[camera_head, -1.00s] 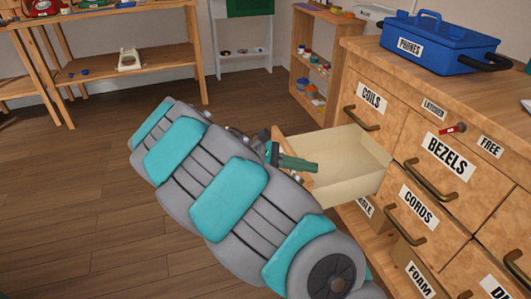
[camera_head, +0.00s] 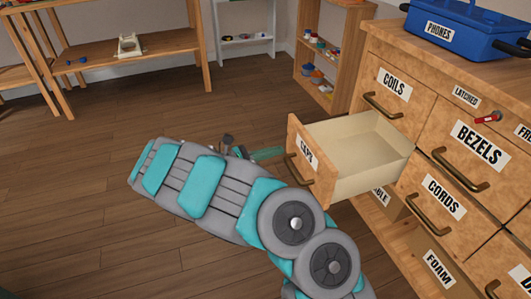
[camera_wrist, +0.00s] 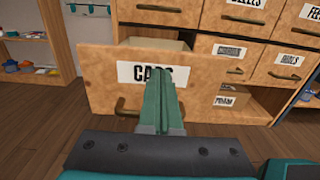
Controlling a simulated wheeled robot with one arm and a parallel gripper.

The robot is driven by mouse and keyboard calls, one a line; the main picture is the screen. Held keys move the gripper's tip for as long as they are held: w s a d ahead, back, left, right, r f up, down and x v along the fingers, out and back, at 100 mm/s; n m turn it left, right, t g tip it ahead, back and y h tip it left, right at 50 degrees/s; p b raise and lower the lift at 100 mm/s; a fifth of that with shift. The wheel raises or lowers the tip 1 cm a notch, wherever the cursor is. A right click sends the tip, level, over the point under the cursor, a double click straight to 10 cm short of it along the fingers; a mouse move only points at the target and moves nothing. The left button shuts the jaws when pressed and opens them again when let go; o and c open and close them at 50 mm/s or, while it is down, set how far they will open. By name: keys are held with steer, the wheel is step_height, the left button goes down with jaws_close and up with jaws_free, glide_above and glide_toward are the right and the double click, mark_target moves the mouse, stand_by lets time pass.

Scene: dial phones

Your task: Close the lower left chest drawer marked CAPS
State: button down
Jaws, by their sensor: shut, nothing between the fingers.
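The CAPS drawer (camera_head: 308,168) stands pulled out of the lower left of the wooden chest, and its inside looks empty in the head view. Its front with the CAPS label and a handle fills the middle of the wrist view (camera_wrist: 100,85). My gripper (camera_head: 268,154) is shut and empty, pointing at the drawer front from the left. I cannot tell whether the fingertips touch the front.
The chest carries closed drawers marked COILS (camera_head: 392,90), BEZELS (camera_head: 470,150) and CORDS (camera_head: 438,200). A red latch lever (camera_head: 487,118) sits beside LATCHED. A blue PHONES toolbox (camera_head: 465,30) stands on top. Wooden floor (camera_head: 90,200) is free left of the drawer.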

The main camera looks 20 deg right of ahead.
mark_target(309, 142)
steer(key=d, duration=0.8)
steer(key=shift+w+d, duration=0.15)
steer(key=shift+d, duration=0.25)
steer(key=w+d+b, duration=0.1)
steer(key=d+b, duration=0.2)
steer(key=d, duration=2.6)
steer(key=shift+d+r, duration=0.15)
steer(key=shift+d, duration=0.15)
